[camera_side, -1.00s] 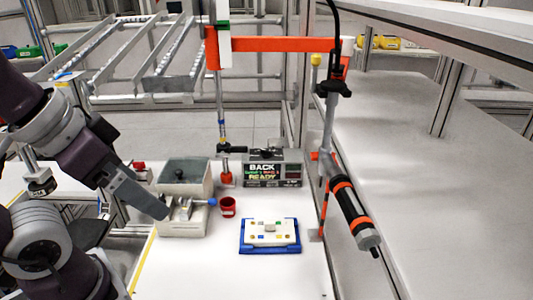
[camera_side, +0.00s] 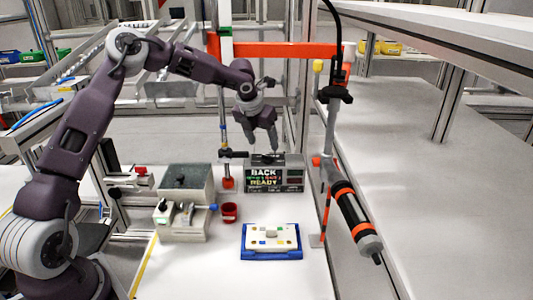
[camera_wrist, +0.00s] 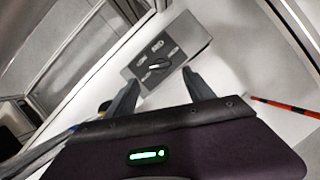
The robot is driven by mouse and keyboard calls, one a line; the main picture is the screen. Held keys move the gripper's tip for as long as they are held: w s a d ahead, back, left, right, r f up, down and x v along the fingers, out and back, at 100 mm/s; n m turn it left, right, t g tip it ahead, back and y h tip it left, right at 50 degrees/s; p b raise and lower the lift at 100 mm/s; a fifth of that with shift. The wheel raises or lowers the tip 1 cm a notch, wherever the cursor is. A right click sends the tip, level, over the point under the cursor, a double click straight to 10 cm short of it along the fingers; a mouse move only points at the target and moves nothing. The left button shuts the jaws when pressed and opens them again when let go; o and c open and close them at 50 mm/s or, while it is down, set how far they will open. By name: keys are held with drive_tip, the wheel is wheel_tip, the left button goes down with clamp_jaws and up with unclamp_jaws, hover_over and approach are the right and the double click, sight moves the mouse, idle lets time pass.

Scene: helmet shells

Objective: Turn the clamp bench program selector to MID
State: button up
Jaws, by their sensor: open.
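The grey selector box (camera_side: 291,172) stands at the back of the white table; its front panel reads BACK and READY, with a smaller coloured line between. The labels are too blurred to tell which one the knob points at. My gripper (camera_side: 263,150) is open, pointing down just above the box. In the wrist view its fingertips (camera_wrist: 160,77) are apart on either side near the knob, with nothing held.
A grey fixture (camera_side: 185,228) with a clamp and blue-tipped lever stands left of a red cup (camera_side: 229,212). A blue tray (camera_side: 271,255) with a white plate lies in front.

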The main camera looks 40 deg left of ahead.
sight(267, 156)
drive_tip(key=x, duration=0.6)
drive_tip(key=shift+w, duration=0.1)
clamp_jaws()
drive_tip(key=shift+a+m+h, duration=0.1)
drive_tip(key=shift+m+h, duration=0.5)
drive_tip(key=shift+m, duration=0.9)
drive_tip(key=shift+a+m+h, duration=0.15)
drive_tip(key=shift+m+h, duration=0.45)
drive_tip(key=shift+m, duration=0.9)
unclamp_jaws()
